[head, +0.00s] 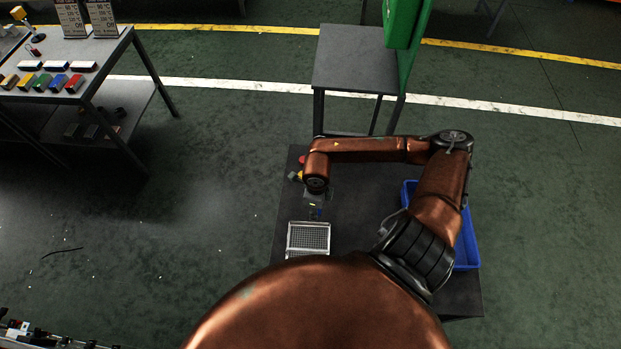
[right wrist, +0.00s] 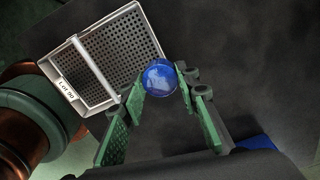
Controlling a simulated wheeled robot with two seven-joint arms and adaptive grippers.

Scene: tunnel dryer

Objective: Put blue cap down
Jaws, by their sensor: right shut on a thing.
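The blue cap (right wrist: 160,78) is round and glossy. It sits between the green fingertips of my right gripper (right wrist: 162,92), which is shut on it. In the right wrist view the cap is beside the edge of a perforated metal tray (right wrist: 78,42) with a label reading "Lot 90". I cannot tell its height above the dark table. In the head view my right gripper (head: 315,212) points down just behind the tray (head: 309,224), and the cap is too small to make out clearly. My left gripper is not in view.
The dark table (head: 345,245) has bare room right of the tray. A blue bin (head: 467,255) stands at its right side, partly behind my arm. Small red and yellow things (head: 298,172) lie at the back left. Another table (head: 60,97) with coloured blocks stands far left.

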